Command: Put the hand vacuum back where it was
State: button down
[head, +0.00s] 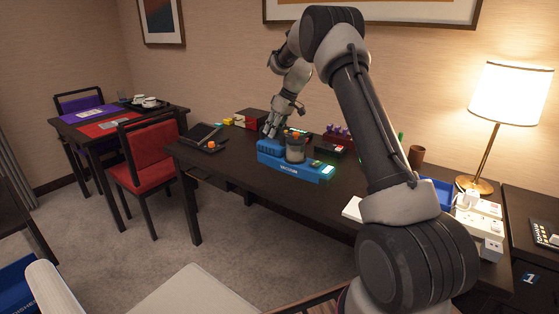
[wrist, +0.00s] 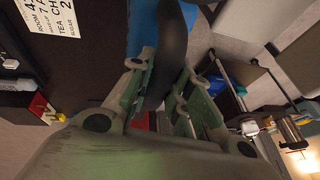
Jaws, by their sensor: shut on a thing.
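The hand vacuum (head: 295,153) has a blue body, a clear grey cup and an orange part on top. In the head view it is at a blue dock (head: 300,170) labelled VACUUM on the dark desk. I cannot tell whether it is fully seated there. My gripper (head: 270,132) reaches down at the vacuum's left end. In the wrist view my gripper (wrist: 165,88) is shut on the vacuum's dark curved handle (wrist: 176,45), with blue body showing above it. The gripper hides part of the handle.
The dark desk (head: 225,160) holds a black case (head: 202,137) left of the dock, a red box (head: 250,118) behind, and purple items (head: 338,132) behind right. A brown cup (head: 416,156), blue tray (head: 437,188) and lamp (head: 513,95) stand further right. A red chair (head: 152,155) is left.

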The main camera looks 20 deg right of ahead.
aim_at(276, 142)
notch_tip(276, 142, down, 7)
jog(key=shift+f, duration=0.2)
dwell(0.4)
jog(key=c, duration=1.3)
grip_release()
jog(key=shift+f, duration=0.15)
